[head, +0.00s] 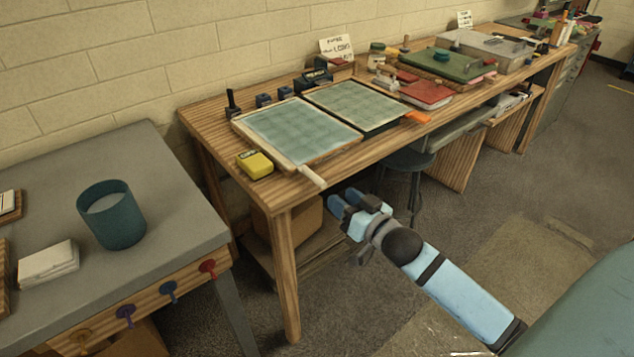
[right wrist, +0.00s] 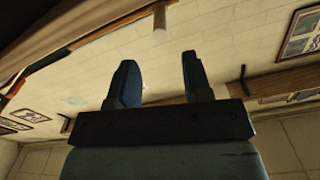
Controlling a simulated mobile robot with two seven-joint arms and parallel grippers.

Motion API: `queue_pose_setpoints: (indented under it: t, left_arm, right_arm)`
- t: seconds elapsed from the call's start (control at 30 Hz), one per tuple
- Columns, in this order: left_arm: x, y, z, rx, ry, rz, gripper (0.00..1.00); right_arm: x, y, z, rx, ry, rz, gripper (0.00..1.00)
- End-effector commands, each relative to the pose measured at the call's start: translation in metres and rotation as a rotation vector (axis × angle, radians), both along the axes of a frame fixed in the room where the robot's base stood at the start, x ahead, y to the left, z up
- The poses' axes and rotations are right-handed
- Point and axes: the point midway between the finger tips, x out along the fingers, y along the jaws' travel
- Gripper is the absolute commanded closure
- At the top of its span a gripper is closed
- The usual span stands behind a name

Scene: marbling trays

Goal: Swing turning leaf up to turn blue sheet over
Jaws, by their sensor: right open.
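Two flat framed panels lie side by side on the wooden bench. The left panel (head: 297,134) has a pale wooden frame, a blue-green sheet and a pale handle (head: 312,177) jutting past the bench's front edge. The right panel (head: 352,103) has a dark frame, a greener sheet and an orange tab (head: 417,117). I cannot tell for sure which is the turning leaf; both lie flat. My right gripper (head: 345,199) is open and empty, in front of the bench, a little right of and below the pale handle.
A yellow block (head: 254,165) sits at the bench's front left corner. Small dark stamps (head: 264,100) stand behind the panels. A red book (head: 426,94) and green board (head: 449,64) lie further right. A grey table (head: 110,175) with a teal cup (head: 111,215) stands at left.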

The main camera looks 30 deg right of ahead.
Motion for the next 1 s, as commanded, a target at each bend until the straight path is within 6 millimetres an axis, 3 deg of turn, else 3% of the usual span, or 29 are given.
queue_pose_setpoints:
  t: [0.2,0.4,0.6,0.87,1.0]
  left_arm:
    - [0.001,0.0,-0.002,-0.005,-0.006,0.0,0.57]
    - [0.002,-0.001,0.002,-0.01,-0.015,0.001,0.57]
    - [0.003,-0.001,0.004,-0.011,-0.021,0.001,0.57]
    - [0.003,-0.001,0.002,-0.01,-0.016,0.0,0.57]
    - [0.003,-0.001,0.0,-0.009,-0.013,-0.001,0.57]
  right_arm:
    - [0.046,0.004,0.0,-0.002,-0.003,0.0,0.55]
    - [0.075,0.006,0.0,-0.002,0.0,0.0,0.55]
    - [0.087,0.007,0.0,-0.001,0.0,0.0,0.55]
    - [0.087,0.007,0.0,-0.001,0.001,0.0,0.55]
    - [0.087,0.007,0.0,-0.001,0.001,0.0,0.85]
